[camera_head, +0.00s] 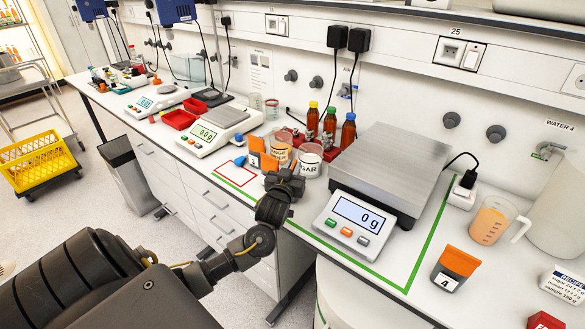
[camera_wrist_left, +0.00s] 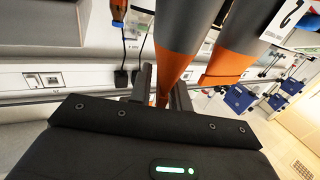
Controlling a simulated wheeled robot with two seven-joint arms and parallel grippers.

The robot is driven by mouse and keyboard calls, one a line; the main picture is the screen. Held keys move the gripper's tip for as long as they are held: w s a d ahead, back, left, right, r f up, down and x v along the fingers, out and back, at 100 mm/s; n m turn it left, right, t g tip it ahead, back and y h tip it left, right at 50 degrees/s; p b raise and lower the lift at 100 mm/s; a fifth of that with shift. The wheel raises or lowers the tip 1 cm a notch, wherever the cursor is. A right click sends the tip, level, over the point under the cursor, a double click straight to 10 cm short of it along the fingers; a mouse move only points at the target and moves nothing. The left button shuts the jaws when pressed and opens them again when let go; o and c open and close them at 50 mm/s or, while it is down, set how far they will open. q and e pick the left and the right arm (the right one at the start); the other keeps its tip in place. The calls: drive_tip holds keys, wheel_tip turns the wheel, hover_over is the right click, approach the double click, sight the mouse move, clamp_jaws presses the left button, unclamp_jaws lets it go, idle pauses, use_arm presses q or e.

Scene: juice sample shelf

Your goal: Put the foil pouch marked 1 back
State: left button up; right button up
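My left gripper (camera_head: 280,178) is low over the front of the bench, beside two orange-and-grey foil pouches. In the left wrist view its fingers (camera_wrist_left: 162,95) are close together on either side of the orange end of one pouch (camera_wrist_left: 178,62), seen edge-on; they appear shut on it. A second pouch (camera_wrist_left: 232,55) stands right beside it, with a white label. In the head view the pouches (camera_head: 256,145) overlap; a small white label shows, its number too small to read surely. Another pouch (camera_head: 456,268), marked 4, stands at the right. My right gripper is not in view.
Two labelled tubs (camera_head: 311,160) stand just behind my left gripper, with several brown bottles (camera_head: 330,124) further back. A large scale (camera_head: 392,165) reading 0 g is to the right, a smaller scale (camera_head: 222,122) to the left. A measuring jug (camera_head: 490,222) stands at the right.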

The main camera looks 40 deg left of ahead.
use_arm(q)
drive_tip(key=shift+o, duration=0.7)
drive_tip(key=shift+r, duration=0.1)
drive_tip(key=b+v, duration=0.2)
drive_tip(key=v, duration=1)
